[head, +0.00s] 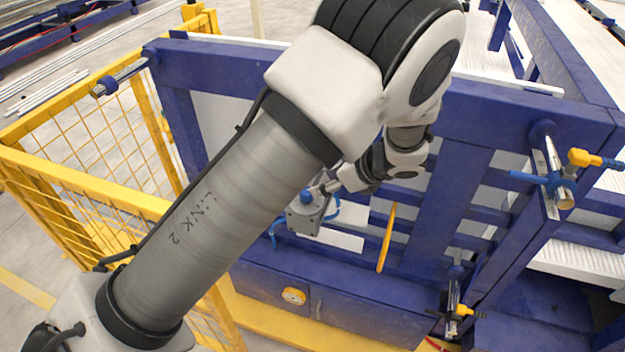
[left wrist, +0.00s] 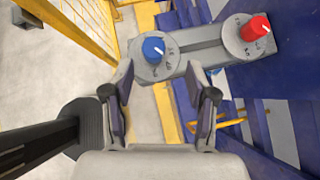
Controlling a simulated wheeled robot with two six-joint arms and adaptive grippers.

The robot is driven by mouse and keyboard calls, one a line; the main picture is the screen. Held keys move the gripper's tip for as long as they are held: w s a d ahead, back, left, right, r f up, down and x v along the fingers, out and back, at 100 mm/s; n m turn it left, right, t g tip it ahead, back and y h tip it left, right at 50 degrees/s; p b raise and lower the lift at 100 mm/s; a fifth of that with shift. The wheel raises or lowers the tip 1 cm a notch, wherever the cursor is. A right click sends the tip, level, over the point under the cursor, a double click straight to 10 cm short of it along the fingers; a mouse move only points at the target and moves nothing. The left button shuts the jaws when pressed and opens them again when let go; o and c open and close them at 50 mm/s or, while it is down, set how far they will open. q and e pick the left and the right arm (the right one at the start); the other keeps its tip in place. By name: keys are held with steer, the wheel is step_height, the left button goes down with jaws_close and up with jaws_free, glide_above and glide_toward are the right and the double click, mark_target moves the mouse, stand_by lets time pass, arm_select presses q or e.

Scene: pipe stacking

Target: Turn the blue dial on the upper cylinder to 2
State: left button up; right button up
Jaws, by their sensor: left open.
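The blue dial (left wrist: 154,49) sits on a round grey base at one end of a grey housing (left wrist: 195,56) in the left wrist view. A white pointer line marks its face, and the printed marks around it are too small to read. In the head view the blue dial (head: 306,196) shows small on top of the grey housing (head: 304,218). My left gripper (left wrist: 160,74) is open, with its two fingers apart and empty just short of the blue dial. In the head view my left gripper (head: 326,188) is beside the dial, partly hidden by my arm.
A red dial (left wrist: 255,28) is at the housing's other end. The blue frame (head: 450,190) stands around and behind the housing. A yellow mesh fence (head: 85,150) is at the left. Cylinders with blue and yellow handles (head: 555,175) project at the right. A yellow bar (head: 387,237) hangs nearby.

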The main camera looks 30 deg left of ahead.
arm_select(q)
steer(key=x, duration=0.4)
steer(key=s+x, duration=0.1)
steer(key=x, duration=0.2)
steer(key=shift+w+a+f, duration=0.25)
steer(key=shift+a, duration=0.05)
steer(key=shift+s+d+r, duration=0.15)
steer(key=c, duration=0.3)
steer(key=shift+s, duration=0.1)
jaws_close()
